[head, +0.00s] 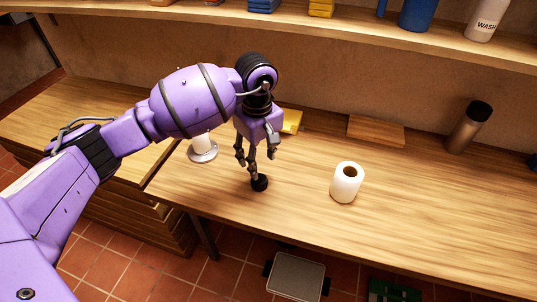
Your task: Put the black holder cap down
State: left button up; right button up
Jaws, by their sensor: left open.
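The black holder cap (259,183) rests on the wooden counter (400,217) near its front edge. My left gripper (257,168) is open and points down just above the cap, and its far fingertip partly overlaps the cap in the head view. I cannot tell whether a fingertip touches the cap. My right gripper is not in view.
A white paper roll (346,184) stands upright to the right. A white and metal holder (203,149) stands behind my left arm, partly hidden. A yellow item (292,121), a wooden board (376,131) and a dark bottle (469,126) are farther back. The counter's right front is clear.

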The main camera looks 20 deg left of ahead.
pick_arm(q)
jog(key=shift+r, duration=1.9)
